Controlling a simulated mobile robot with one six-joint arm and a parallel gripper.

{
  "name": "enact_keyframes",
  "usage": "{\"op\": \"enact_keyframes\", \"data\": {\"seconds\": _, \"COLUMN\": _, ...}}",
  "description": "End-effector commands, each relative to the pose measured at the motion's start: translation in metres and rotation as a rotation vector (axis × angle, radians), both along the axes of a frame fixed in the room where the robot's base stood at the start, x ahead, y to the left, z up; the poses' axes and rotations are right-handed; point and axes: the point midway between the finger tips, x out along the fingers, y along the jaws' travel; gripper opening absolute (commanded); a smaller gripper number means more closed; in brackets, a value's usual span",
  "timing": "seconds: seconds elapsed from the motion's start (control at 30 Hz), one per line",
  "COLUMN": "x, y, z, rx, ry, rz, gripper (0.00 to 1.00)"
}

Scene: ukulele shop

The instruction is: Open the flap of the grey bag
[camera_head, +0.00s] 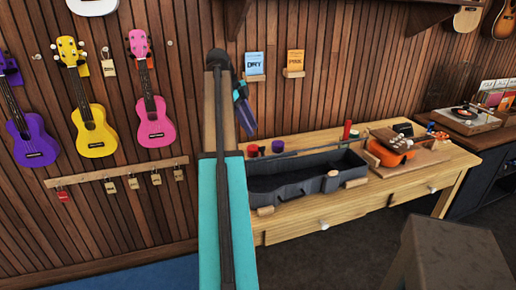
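A dark grey ukulele-shaped bag or case (262,193) lies on the wooden workbench (430,172), right of the middle of the view. It has raised walls, and its hollow inside shows from above. A thin dark edge runs along its back; I cannot tell whether this is a flap. Its left end is close beside a tall teal and dark upright shape (240,235) in the foreground, which may hide part of it. I cannot make out my gripper anywhere in this view.
Purple lids (278,146) and a red-topped item (347,129) stand behind the grey bag. An orange ukulele (392,152) lies at its right. Yellow (95,135) and pink (154,125) ukuleles hang on the left wall. A grey-brown stool (455,250) stands front right.

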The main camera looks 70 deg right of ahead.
Motion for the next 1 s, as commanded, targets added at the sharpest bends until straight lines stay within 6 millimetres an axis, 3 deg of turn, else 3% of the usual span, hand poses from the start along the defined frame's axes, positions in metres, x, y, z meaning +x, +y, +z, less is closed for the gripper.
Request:
{"op": "enact_keyframes", "data": {"seconds": 0.5, "x": -0.026, "y": -0.009, "z": -0.061, "rx": 0.002, "ry": 0.001, "rz": -0.001, "gripper": 0.31}}
{"op": "enact_keyframes", "data": {"seconds": 1.0, "x": -0.03, "y": -0.013, "z": -0.072, "rx": -0.002, "ry": 0.0, "rz": 0.0, "gripper": 0.31}}
